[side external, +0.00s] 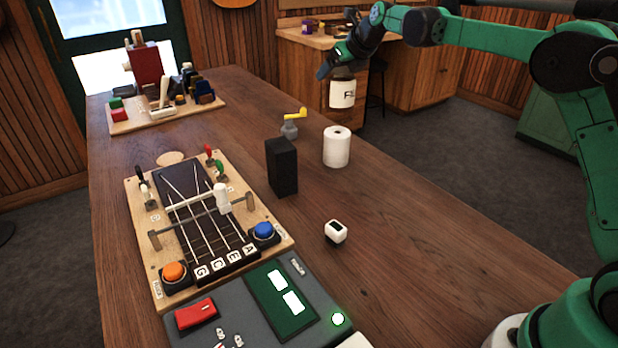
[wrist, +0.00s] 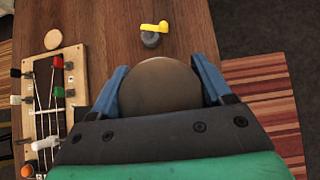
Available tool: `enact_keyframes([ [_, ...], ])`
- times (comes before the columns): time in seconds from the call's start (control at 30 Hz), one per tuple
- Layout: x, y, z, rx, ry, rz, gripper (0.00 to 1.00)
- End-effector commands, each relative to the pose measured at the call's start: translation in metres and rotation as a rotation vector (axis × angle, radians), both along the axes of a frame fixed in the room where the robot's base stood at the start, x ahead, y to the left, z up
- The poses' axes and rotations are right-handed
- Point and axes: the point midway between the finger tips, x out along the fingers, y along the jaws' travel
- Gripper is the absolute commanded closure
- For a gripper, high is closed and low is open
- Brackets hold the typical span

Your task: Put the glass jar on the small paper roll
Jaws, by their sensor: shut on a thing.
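The glass jar (side external: 342,93) has a pale label with dark letters and hangs upright from my gripper (side external: 335,69), above the table's right edge in the side view. In the wrist view its round brown top (wrist: 163,85) sits between the two blue fingers of my gripper (wrist: 160,88), which are shut on it. The small paper roll (side external: 336,147) is white and stands upright on the table, below the jar and apart from it. The roll does not show in the wrist view, where the jar and my gripper block the middle.
A black box (side external: 281,167) stands just left of the roll. A grey tool with a yellow handle (side external: 290,127) is behind it. A small white device (side external: 335,232) lies nearer. The stringed board (side external: 170,240) and a grey console (side external: 240,318) fill the left front. The table's right front is clear.

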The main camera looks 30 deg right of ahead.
Motion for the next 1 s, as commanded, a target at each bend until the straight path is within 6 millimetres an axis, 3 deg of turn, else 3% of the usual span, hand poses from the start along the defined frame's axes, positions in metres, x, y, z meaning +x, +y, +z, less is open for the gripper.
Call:
enact_keyframes([
  [0.4, 0.000, 0.000, -0.053, 0.001, 0.000, 0.001, 1.00],
  [0.83, -0.001, 0.000, -0.060, 0.001, 0.000, 0.001, 1.00],
  [0.87, -0.001, 0.000, -0.060, 0.001, 0.001, 0.001, 0.19],
  [0.93, -0.001, 0.000, -0.060, 0.001, 0.001, 0.001, 0.00],
  [1.0, -0.001, 0.000, -0.060, 0.001, 0.001, 0.001, 0.00],
])
